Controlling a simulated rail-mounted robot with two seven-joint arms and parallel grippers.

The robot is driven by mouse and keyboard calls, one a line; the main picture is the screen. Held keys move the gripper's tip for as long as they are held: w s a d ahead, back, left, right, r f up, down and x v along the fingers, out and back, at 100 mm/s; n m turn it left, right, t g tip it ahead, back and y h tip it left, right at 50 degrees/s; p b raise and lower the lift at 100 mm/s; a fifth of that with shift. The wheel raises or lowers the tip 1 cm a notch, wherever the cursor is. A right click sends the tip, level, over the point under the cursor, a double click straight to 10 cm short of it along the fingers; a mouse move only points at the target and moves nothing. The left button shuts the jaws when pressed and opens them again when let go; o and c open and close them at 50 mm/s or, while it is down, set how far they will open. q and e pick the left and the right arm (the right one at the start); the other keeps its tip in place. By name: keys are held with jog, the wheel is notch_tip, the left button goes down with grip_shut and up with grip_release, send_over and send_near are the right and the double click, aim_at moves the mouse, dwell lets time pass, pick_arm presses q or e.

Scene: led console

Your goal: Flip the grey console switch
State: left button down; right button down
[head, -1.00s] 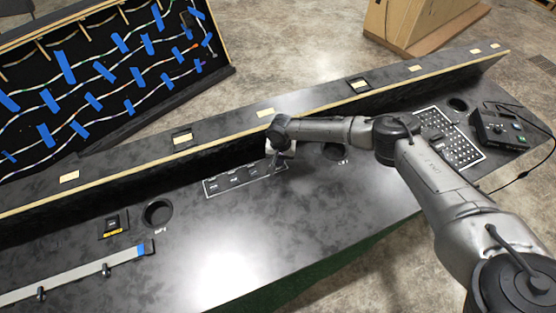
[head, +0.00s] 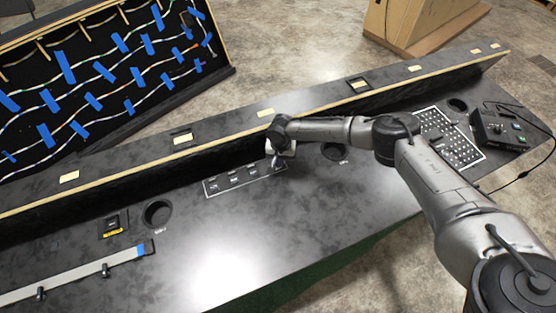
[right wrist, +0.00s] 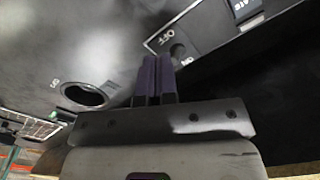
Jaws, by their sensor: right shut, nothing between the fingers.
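My right gripper (head: 270,160) is shut and empty over the right end of the switch panel (head: 222,186) on the black console. In the right wrist view, the two dark fingertips (right wrist: 156,62) are pressed together beside the panel's white outline. A small dark knob or switch (right wrist: 178,51) stands just right of the fingertips, between the OFF and ON labels. Its colour and tilt are hard to tell, and I cannot tell if the fingers touch it. My left gripper is not in view.
A raised ledge (head: 215,140) runs behind the panel. A round hole (head: 158,213) lies to the left, and another hole (right wrist: 84,95) shows near the gripper. A dark control box (head: 497,130) stands at the right.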

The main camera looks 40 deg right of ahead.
jog(key=shift+f, duration=0.65)
jog(key=shift+f, duration=0.1)
jog(key=shift+f+b, duration=0.3)
jog(key=shift+f, duration=0.25)
